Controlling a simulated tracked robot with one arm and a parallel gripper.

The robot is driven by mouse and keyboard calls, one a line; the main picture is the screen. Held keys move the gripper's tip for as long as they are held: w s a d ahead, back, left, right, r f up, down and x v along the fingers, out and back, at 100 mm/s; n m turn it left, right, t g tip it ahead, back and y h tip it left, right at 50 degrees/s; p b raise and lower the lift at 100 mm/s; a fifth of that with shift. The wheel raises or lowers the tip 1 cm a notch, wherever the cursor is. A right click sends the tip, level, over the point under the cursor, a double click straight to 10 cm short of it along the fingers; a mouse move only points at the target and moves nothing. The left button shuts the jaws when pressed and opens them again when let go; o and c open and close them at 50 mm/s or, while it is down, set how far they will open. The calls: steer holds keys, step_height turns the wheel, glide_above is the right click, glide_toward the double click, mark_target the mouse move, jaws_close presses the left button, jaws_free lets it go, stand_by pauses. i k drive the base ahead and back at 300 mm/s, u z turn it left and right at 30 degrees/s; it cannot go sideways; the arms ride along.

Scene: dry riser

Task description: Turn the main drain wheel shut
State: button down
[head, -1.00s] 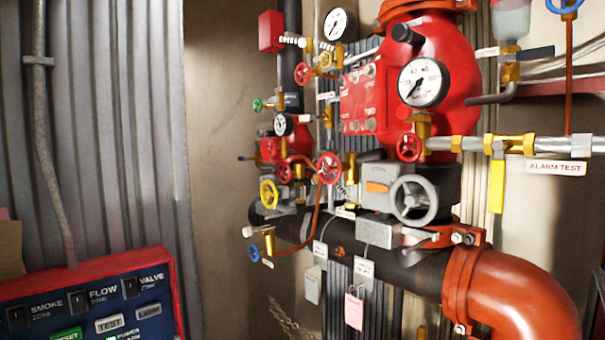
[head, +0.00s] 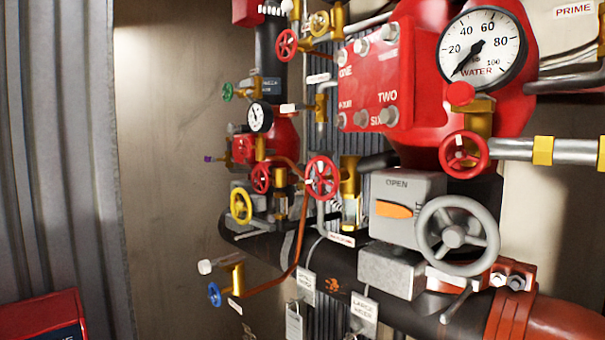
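No readable tag in view names the main drain wheel, so I cannot tell which wheel it is. A red handwheel (head: 322,177) sits on brass fittings near the middle, left of the grey gearbox. Another red wheel (head: 463,152) is under the large water gauge. A smaller red wheel (head: 261,178) is farther left, and one more red wheel (head: 287,45) is at the top. A yellow wheel (head: 241,206), a blue wheel (head: 214,294) and a green wheel (head: 227,92) are at the left. My gripper is not in view.
A large grey handwheel (head: 457,236) projects from a gearbox (head: 407,205) marked OPEN, with an orange pointer. The water gauge (head: 482,47) is above. A black pipe (head: 335,268) runs below, with hanging tags. A red panel (head: 40,315) is at lower left. The space before the left wall is clear.

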mark_target(320, 179)
steer(key=i, duration=1)
steer(key=z, duration=0.05)
